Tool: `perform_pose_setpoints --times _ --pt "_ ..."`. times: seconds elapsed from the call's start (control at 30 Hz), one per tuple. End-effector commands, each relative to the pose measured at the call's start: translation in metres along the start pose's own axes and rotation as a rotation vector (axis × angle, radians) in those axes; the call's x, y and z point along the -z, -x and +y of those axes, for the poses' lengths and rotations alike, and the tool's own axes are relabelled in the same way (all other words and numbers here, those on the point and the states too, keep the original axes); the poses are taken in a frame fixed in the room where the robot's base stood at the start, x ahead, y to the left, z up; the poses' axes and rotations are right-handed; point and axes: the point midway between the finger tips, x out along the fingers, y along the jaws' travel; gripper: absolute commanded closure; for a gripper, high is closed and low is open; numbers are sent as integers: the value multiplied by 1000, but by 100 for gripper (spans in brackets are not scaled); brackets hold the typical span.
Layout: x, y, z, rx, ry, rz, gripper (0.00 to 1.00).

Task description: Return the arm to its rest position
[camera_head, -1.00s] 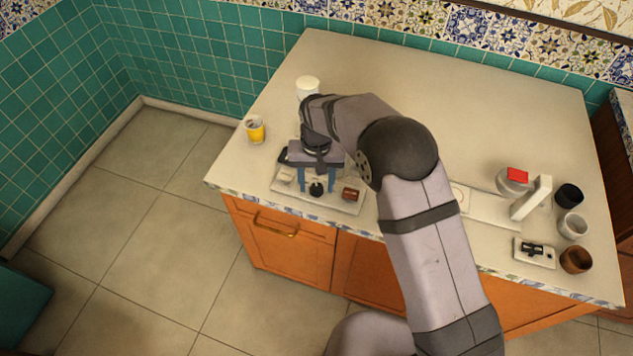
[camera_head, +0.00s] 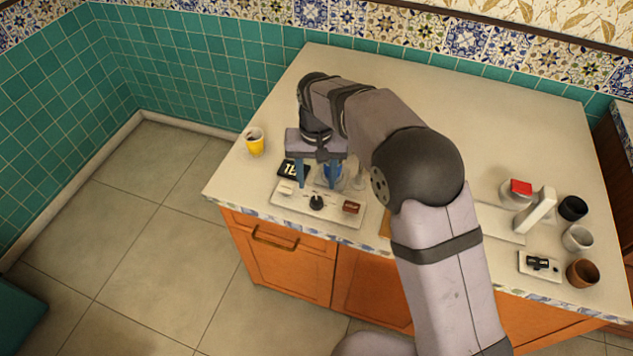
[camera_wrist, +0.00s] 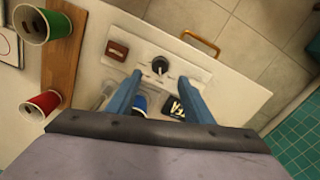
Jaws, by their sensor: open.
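My gripper (camera_head: 319,186) has blue fingers spread apart and empty. In the head view it hangs above a white tray (camera_head: 345,214) near the counter's front left. The wrist view also shows my gripper (camera_wrist: 160,84) with the tray beyond its fingertips. On the tray are a black round-headed item (camera_head: 316,202), a brown block (camera_head: 351,207) and a small white piece (camera_head: 286,188). A black box with white letters (camera_head: 291,170) lies behind the tray. A blue cup (camera_wrist: 140,103) is partly hidden behind a finger in the wrist view.
A yellow cup (camera_head: 255,142) stands at the left edge. At right are a scale-like stand with a red block (camera_head: 521,187), a black cup (camera_head: 573,208), a white cup (camera_head: 578,238) and a brown cup (camera_head: 582,272). The counter's back middle (camera_head: 460,110) is clear.

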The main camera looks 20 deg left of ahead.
Motion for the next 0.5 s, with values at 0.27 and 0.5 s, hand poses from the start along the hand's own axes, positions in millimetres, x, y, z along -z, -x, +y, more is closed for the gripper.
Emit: perform_pose_setpoints --times 0.27,0.5 --pt "0 0 0 0 0 0 53" --pt "-4 5 20 -1 -17 -1 53"
